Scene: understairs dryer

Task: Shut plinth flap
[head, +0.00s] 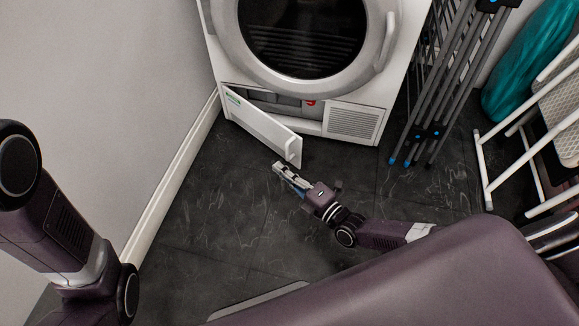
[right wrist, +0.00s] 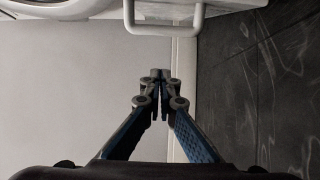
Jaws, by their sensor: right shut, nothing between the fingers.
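The plinth flap (head: 262,126) is a white panel at the dryer's lower left. It stands open, swung out from its left end, with its free right end away from the dryer (head: 303,92). The plinth opening behind it (head: 285,103) shows grey parts and a red spot. My right gripper (head: 277,166) is shut and empty, low over the floor just in front of the flap's free end. Its closed fingertips (right wrist: 160,76) show in the right wrist view, with a white loop-shaped edge, probably the flap (right wrist: 168,29), beyond them. No contact is visible. My left gripper is out of view.
A grey wall with white skirting (head: 172,178) runs along the left. A folded drying rack (head: 440,85) leans right of the dryer. A white-framed folding item (head: 530,150) and a teal bundle (head: 525,65) stand farther right. The dark floor (head: 215,215) in front is clear.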

